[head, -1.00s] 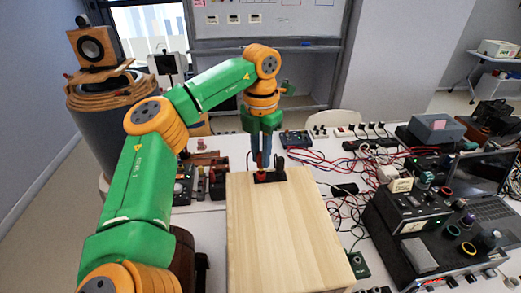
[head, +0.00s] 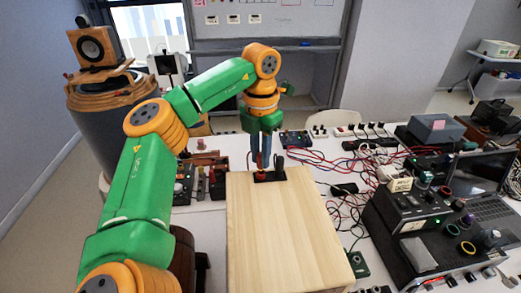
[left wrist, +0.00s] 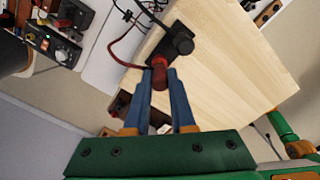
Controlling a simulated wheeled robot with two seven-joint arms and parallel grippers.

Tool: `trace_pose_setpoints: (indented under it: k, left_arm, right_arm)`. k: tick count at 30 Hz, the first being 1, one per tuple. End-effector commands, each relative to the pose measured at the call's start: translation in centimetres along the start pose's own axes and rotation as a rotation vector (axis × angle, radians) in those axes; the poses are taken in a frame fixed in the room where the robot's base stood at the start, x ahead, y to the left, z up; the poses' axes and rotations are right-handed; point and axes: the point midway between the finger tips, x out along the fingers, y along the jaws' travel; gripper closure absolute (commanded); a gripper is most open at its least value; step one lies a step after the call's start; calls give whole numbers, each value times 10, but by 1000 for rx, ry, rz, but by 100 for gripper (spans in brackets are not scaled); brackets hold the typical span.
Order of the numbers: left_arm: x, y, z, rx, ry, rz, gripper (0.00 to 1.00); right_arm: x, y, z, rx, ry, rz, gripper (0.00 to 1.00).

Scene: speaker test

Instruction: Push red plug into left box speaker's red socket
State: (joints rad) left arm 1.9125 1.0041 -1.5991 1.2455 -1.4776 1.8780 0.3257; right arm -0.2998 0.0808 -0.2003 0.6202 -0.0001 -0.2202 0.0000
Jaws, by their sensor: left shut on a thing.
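A light wooden box, the box speaker (head: 285,235), stands on the table. A black terminal plate (head: 270,176) is at its far edge, and shows also in the left wrist view (left wrist: 172,47). My left gripper (head: 261,163) reaches down over the plate from behind. In the left wrist view its blue fingers (left wrist: 162,75) are shut on the red plug (left wrist: 159,71), which has a dark red cable. The plug is at the plate beside a black plug (left wrist: 183,45). The red socket is hidden, so I cannot tell how deep the plug sits. My right gripper is not in view.
Black instruments (head: 415,235) and a laptop (head: 485,172) stand at right. Tangled red and blue cables (head: 335,160) lie behind and right of the box. Another speaker (head: 95,47) stands on a dark drum at back left.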

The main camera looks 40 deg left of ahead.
Motion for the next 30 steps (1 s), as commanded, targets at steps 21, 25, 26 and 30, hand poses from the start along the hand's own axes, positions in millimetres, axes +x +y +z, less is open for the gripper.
trace_pose_setpoints:
  k: [21, 25, 26, 30]
  left_arm:
    - [11, 0, 0, 0, 0, 0, 100]
    - [13, 0, 0, 0, 1, 0, 100]
    - [14, 0, 0, 0, 1, 0, 100]
    - [16, 0, 0, 0, 1, 0, 100]
  right_arm:
    - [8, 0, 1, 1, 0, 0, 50]
    - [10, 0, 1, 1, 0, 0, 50]
    - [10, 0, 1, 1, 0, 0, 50]
    - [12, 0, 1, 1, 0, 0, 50]
